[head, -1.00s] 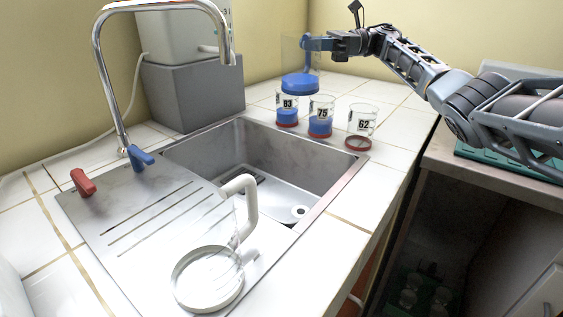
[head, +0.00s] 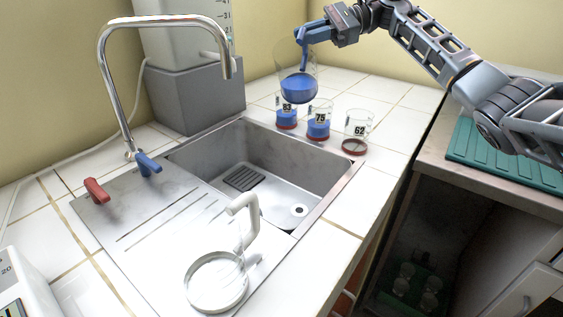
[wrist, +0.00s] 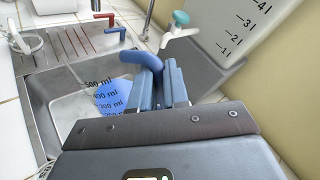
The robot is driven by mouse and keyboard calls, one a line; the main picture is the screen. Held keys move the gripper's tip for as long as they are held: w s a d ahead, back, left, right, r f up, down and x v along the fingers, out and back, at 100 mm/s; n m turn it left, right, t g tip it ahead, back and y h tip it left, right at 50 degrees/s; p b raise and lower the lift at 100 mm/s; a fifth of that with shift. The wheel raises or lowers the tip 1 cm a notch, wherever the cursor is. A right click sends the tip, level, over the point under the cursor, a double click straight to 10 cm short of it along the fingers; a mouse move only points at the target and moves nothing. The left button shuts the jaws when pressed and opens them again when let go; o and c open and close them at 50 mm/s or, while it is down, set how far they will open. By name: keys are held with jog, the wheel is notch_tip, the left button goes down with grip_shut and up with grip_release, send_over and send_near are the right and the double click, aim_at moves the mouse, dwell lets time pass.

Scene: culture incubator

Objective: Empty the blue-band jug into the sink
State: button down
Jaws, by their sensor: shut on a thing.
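My gripper (head: 312,36) is shut on the blue handle of a clear jug (head: 298,86) and holds it in the air just beyond the sink's back right corner. Blue liquid (head: 299,88) lies in the jug's lower part. In the wrist view the jug (wrist: 110,92) shows black millilitre marks, partly behind my gripper (wrist: 166,80). The steel sink basin (head: 262,160) lies below and left of the jug in the head view. I cannot make out a blue band on the jug.
Beakers marked 83 (head: 286,118), 75 (head: 319,122) and 62 (head: 356,132) stand along the sink's back right edge, close under the jug. The tap (head: 112,90) arches at the left. A second clear jug with a white handle (head: 243,222) stands on the drainboard.

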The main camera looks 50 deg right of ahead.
aim_at(304, 31)
jog(key=shift+s+a+r+n+h+p, duration=0.25)
jog(key=shift+a+n+p, duration=0.15)
jog(key=shift+a, duration=0.1)
jog(key=shift+s+a+r+n+h+p, duration=0.15)
jog(key=shift+s+a+n+h+p, duration=0.1)
jog(key=shift+a+p, duration=0.2)
jog(key=shift+s+a+r+n+h+p, duration=0.2)
jog(key=shift+a+n+p, duration=0.15)
jog(key=shift+a, duration=0.15)
jog(key=shift+s+a+r+n+h+p, duration=0.1)
jog(key=shift+s+a+n+h+p, duration=0.15)
jog(key=shift+a+n+h+p, duration=0.35)
jog(key=shift+s+a+r+n+h+p, duration=0.15)
jog(key=shift+a+n+h+p, duration=0.25)
jog(key=shift+a+p, duration=0.4)
jog(key=shift+s+a+f+n+h+p, duration=0.25)
jog(key=shift+s+a+n+h+p, duration=0.1)
jog(key=shift+a+n+h+p, duration=0.3)
